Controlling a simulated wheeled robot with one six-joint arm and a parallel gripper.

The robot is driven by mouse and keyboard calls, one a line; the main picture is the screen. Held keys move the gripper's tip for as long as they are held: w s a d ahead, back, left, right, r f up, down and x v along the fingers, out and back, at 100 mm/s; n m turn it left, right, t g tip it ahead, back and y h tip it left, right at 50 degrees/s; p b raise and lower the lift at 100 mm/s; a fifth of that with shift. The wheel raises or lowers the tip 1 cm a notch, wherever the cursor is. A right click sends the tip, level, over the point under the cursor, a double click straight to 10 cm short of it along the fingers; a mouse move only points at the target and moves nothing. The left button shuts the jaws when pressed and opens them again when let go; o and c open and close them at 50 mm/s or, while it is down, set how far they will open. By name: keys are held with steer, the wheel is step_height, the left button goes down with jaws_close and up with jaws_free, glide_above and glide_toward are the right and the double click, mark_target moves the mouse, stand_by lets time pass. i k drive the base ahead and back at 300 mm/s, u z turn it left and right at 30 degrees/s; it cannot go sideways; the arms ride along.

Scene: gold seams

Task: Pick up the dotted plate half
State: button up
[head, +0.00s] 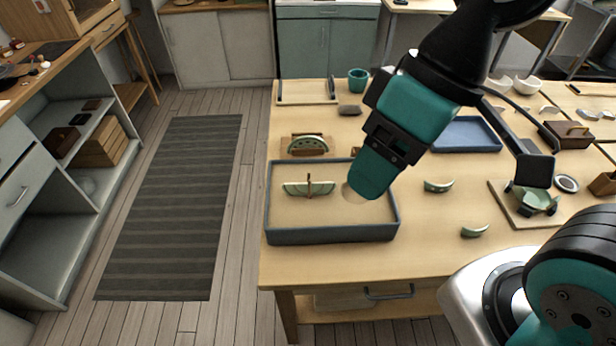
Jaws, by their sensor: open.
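A pale green plate half (309,147) with a row of dark dots stands in a wooden holder (291,154) on the table, just behind the sand tray. Another green plate half (296,189), marked with lines rather than clear dots, stands in a brown support inside the grey-blue tray (330,235) of sand. My gripper (370,190) points down over the right part of that tray, right of both halves and apart from them. It is open with nothing visible in it. It hides part of the tray's right side and the table behind.
A teal cup (358,79) and a grey stone (349,110) stand behind the dotted half. A blue tray (466,135) lies to the right. Curved green shards (439,186) lie on the table, with a green bowl piece (536,200) on a board. Bare table lies along the front.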

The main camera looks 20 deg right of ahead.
mark_target(307, 141)
steer(key=z, duration=2.4)
steer(key=k, duration=1.3)
steer(key=u, duration=2)
steer(key=i, duration=1)
steer(key=z, duration=0.05)
